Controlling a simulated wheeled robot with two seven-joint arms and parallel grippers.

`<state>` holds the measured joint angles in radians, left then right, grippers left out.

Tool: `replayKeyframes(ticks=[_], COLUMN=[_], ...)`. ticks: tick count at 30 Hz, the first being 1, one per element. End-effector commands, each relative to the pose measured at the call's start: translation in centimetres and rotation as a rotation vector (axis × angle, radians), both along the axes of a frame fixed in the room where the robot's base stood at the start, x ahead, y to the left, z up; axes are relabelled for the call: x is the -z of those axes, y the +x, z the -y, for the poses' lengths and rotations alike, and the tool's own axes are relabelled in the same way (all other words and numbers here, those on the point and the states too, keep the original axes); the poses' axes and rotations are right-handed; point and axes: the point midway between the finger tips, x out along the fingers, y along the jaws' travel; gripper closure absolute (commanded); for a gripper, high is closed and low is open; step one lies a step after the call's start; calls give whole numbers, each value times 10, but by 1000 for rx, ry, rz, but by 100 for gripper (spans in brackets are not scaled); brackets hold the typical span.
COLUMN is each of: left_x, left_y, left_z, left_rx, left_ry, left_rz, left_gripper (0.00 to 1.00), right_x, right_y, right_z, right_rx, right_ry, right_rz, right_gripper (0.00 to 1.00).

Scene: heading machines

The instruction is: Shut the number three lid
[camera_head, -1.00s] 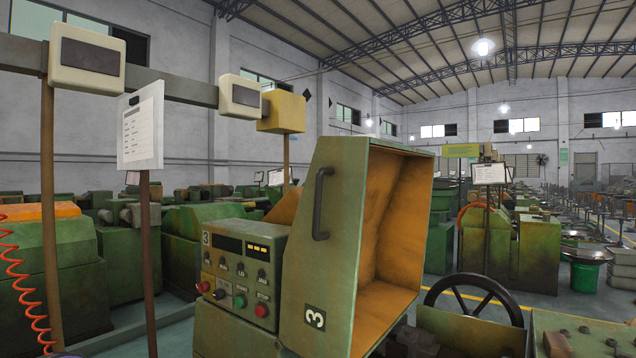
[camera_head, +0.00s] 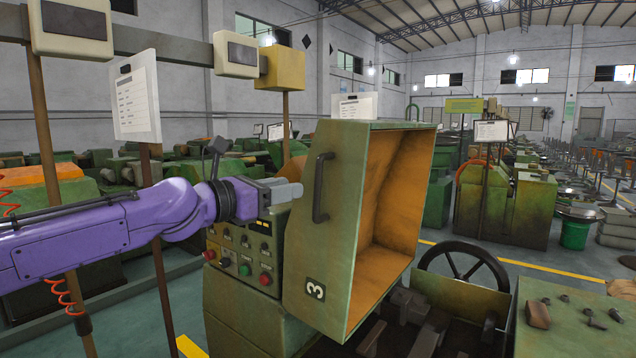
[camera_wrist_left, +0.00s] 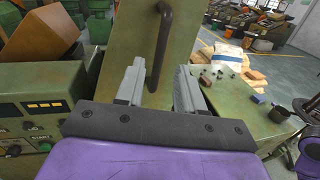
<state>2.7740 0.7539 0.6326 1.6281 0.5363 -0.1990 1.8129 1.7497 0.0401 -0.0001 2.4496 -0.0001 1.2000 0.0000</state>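The number three lid (camera_head: 330,240) is a green box-shaped cover with an orange inside and a "3" label. It stands tilted up and open on its machine. A dark bar handle (camera_head: 321,187) runs upright on its left face. My left gripper (camera_head: 292,192) is just left of the handle, over the control panel. In the left wrist view my left gripper (camera_wrist_left: 160,82) has its two grey fingers apart and nothing between them. The handle (camera_wrist_left: 160,48) lies ahead of the fingers there, with the lid face (camera_wrist_left: 122,42) behind it. My right gripper is not in view.
The control panel (camera_head: 240,257) with buttons is left of the lid. A black handwheel (camera_head: 464,275) and a green work surface (camera_head: 575,325) with small loose parts lie to the right. A sign (camera_head: 136,100) on a post stands behind my arm.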

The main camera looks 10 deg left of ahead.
Motion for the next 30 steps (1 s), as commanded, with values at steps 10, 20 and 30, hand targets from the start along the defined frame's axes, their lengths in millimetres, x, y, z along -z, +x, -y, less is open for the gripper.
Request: replayKeyframes(ticks=[10,20,30], left_x=[0,2,2], left_y=[59,73,72], left_z=[46,56,56], left_rx=[0,-1,-1], left_ry=[3,4,4], left_rz=[-3,0,0], left_gripper=[62,62,100], right_x=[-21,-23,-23], right_y=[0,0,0], right_z=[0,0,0], right_rx=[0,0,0], right_ry=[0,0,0], right_rz=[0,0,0], right_gripper=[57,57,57])
